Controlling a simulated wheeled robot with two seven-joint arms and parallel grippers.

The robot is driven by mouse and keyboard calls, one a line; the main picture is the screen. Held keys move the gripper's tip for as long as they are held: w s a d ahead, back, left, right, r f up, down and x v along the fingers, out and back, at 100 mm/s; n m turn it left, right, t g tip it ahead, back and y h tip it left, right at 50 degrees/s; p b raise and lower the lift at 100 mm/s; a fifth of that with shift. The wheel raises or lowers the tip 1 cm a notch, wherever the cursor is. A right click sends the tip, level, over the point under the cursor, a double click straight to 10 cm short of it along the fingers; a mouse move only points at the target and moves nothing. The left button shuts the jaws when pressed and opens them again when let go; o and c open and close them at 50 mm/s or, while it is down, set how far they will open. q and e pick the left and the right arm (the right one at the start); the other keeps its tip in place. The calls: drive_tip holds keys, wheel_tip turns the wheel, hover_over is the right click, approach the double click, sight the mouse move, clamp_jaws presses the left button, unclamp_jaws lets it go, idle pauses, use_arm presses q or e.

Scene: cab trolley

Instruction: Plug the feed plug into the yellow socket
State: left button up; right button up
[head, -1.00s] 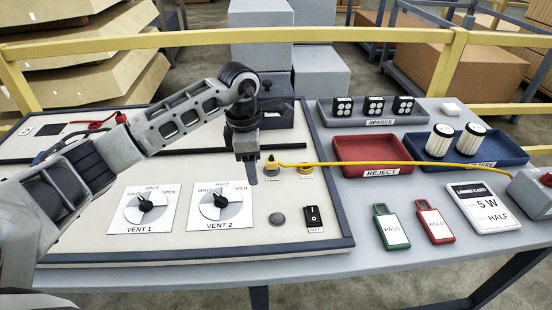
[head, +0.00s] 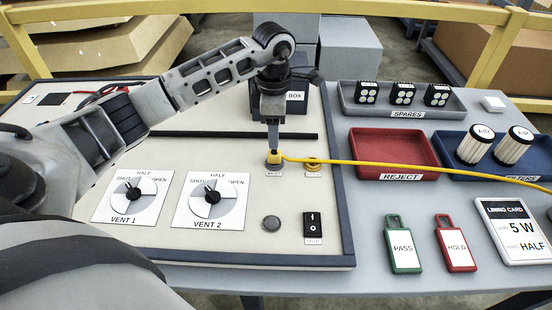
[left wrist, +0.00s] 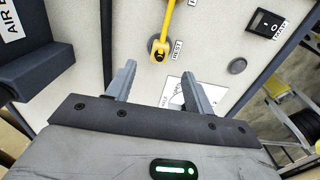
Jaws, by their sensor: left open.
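The yellow feed plug (head: 274,158) sits on the panel at a spot whose label reads REST in the left wrist view, where the plug (left wrist: 158,47) also shows. Its yellow cable (head: 400,166) runs off to the right. The yellow socket (head: 312,163) is a ring just right of the plug, with the cable passing across it. My left gripper (head: 273,143) points down at the plug in the head view, partly in front of its back side. In the left wrist view its fingers (left wrist: 158,75) are apart with nothing between them; the plug lies beyond the tips. My right gripper is not in view.
Two vent dials (head: 134,196) and a black rocker switch (head: 312,223) are on the panel in front. A dark box (head: 297,97) stands behind my gripper. The red reject tray (head: 394,152), blue filters tray (head: 455,160) and tags (head: 403,246) lie to the right.

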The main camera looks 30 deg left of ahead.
sight(274, 152)
use_arm(q)
wheel_tip(274, 152, down, 6)
drive_tip(key=b, duration=0.4)
drive_tip(key=shift+f, duration=0.2)
drive_tip(key=shift+f+b, duration=0.45)
drive_tip(key=shift+f, duration=0.15)
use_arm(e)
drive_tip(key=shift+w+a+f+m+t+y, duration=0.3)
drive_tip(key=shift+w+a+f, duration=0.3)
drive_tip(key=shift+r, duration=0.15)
use_arm(q)
drive_tip(key=shift+w, duration=0.1)
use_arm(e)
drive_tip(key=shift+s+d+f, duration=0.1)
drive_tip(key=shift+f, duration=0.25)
use_arm(q)
clamp_jaws()
drive_tip(key=shift+r, duration=0.1)
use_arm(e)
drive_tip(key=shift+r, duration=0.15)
use_arm(q)
drive_tip(key=shift+r, duration=0.1)
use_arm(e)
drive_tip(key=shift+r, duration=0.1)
